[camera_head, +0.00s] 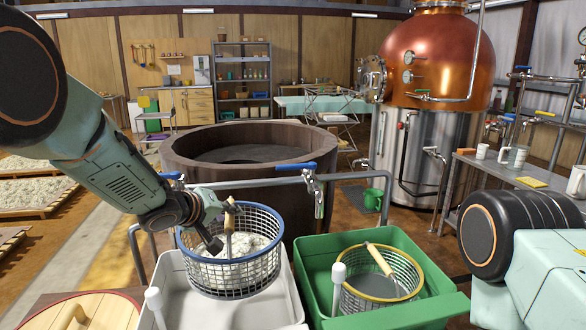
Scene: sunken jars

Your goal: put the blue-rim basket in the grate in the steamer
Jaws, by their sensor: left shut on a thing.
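The blue-rim basket (258,272) is a wire basket with white grainy stuff inside and an upright wooden handle (229,238). It is in or just over a white tub (180,302) at the lower middle; I cannot tell if its bottom touches. My left gripper (222,222) reaches in from the upper left and is shut at the handle, over the basket's left side. A large dark wooden round vat (185,178), possibly the steamer, stands behind; its inside shows only as a dark surface, and I cannot make out a grate. My right gripper is out of view.
A yellow-rim basket (415,272) with a tilted handle sits in a green tub (448,305) to the right. Taps on a pipe (350,178) run between the tubs and the vat. A round wooden lid (100,312) lies at lower left. A copper still (440,60) stands behind.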

